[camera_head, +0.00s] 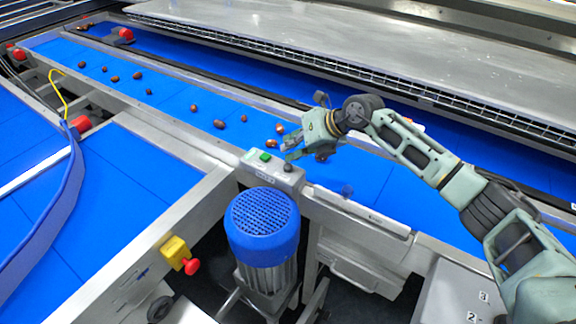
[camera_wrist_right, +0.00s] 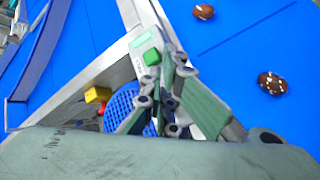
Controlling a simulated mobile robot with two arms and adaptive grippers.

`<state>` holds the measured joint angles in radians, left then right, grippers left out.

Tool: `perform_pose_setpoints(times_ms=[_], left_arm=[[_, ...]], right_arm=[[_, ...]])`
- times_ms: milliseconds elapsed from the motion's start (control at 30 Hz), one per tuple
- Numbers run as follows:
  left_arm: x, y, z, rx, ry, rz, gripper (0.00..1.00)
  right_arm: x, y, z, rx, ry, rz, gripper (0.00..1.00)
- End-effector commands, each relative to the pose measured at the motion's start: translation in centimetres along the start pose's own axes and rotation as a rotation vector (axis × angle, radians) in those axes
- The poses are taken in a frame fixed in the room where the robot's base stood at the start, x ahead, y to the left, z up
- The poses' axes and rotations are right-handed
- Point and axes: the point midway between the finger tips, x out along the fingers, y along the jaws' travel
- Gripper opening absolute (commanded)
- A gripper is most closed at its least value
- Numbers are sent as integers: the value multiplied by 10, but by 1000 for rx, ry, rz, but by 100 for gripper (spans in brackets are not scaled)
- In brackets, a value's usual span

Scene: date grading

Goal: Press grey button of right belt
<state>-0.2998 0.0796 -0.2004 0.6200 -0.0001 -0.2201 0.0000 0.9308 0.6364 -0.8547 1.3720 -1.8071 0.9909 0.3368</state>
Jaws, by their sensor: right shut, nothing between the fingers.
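A grey control box (camera_head: 262,171) sits on the belt frame above a blue-capped motor, with a green button (camera_head: 265,156) and a grey button (camera_head: 288,167) on top. My right gripper (camera_head: 289,155) is shut and empty, with its fingertips just above the grey button; I cannot tell whether they touch it. In the right wrist view the green button (camera_wrist_right: 152,57) shows beside the gripper fingers (camera_wrist_right: 172,62), and the grey button is hidden behind them. The right blue belt (camera_head: 352,180) lies beyond and beside the box. My left gripper is not in view.
The blue motor (camera_head: 262,226) stands below the box. A yellow box with a red button (camera_head: 181,254) is on the left frame. Several dates (camera_head: 219,124) lie on the belt. A metal rail (camera_head: 360,214) runs right of the box.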

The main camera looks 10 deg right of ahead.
Motion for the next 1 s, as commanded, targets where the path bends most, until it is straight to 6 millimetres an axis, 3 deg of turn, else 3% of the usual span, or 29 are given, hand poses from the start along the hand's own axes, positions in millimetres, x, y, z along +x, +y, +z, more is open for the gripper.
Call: perform_pose_setpoints(times_ms=[1000], left_arm=[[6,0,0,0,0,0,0]], right_arm=[[6,-4,-4,0,0,0,0]])
